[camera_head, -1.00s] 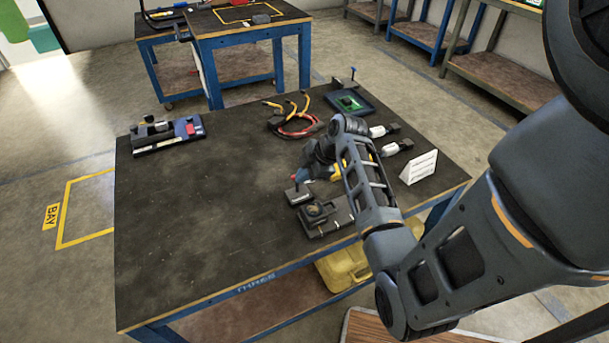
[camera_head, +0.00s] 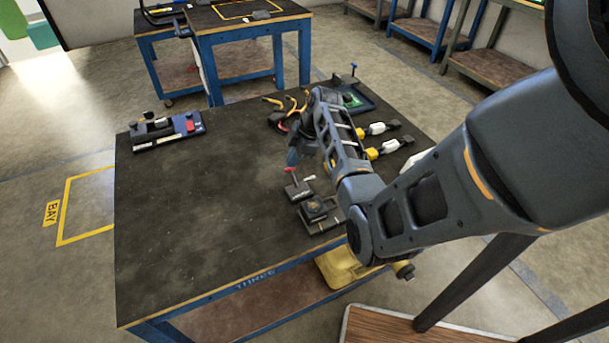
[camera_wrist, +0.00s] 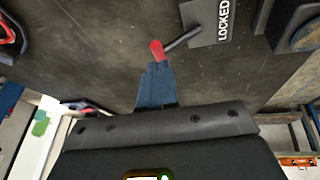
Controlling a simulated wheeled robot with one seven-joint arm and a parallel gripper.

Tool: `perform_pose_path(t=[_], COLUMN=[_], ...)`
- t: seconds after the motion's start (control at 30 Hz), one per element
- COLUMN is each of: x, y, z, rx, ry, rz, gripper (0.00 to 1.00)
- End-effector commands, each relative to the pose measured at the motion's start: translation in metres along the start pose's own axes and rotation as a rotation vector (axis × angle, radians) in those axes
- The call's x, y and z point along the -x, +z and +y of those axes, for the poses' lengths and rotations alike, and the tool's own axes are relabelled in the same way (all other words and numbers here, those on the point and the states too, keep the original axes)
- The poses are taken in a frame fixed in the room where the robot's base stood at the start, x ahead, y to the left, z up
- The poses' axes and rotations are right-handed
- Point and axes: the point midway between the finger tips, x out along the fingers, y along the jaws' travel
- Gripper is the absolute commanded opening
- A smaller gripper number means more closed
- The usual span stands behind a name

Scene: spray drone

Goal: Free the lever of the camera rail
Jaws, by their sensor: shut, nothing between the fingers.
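The lever has a red tip (camera_head: 289,169) and a thin dark shaft. It rises from a dark block (camera_head: 298,190) near the front right of the table. In the wrist view the red tip (camera_wrist: 156,47) is right at the end of my gripper's blue fingers, and the shaft (camera_wrist: 183,38) runs to a grey plate marked LOCKED (camera_wrist: 222,20). The camera rail (camera_head: 325,222) carries a dark unit with a round top (camera_head: 315,208), beside the lever block.
The table (camera_head: 200,240) is clear to the left of the lever. A dark fixture with a red part (camera_head: 165,131) sits at the far left. Yellow-ended cables (camera_head: 285,105), white connectors (camera_head: 377,128) and a green-screened device (camera_head: 356,99) lie behind and beside my arm.

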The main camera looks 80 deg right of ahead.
Motion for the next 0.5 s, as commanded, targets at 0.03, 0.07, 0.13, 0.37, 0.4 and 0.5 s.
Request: perform_pose_path(t=[0.03, 0.07, 0.13, 0.37, 0.4, 0.5], x=[0.001, 0.001, 0.001, 0.001, 0.001, 0.0], y=[0.0, 0.0, 0.0, 0.001, 0.001, 0.003], z=[0.0, 0.0, 0.0, -0.006, -0.008, -0.013], rx=[0.0, 0.0, 0.0, -0.001, -0.001, -0.001], ry=[0.0, 0.0, 0.0, -0.001, -0.001, -0.001], rz=[0.0, 0.0, 0.0, 0.0, 0.0, 0.0], gripper=[0.0, 0.0, 0.0, 0.0, 0.0, 0.0])
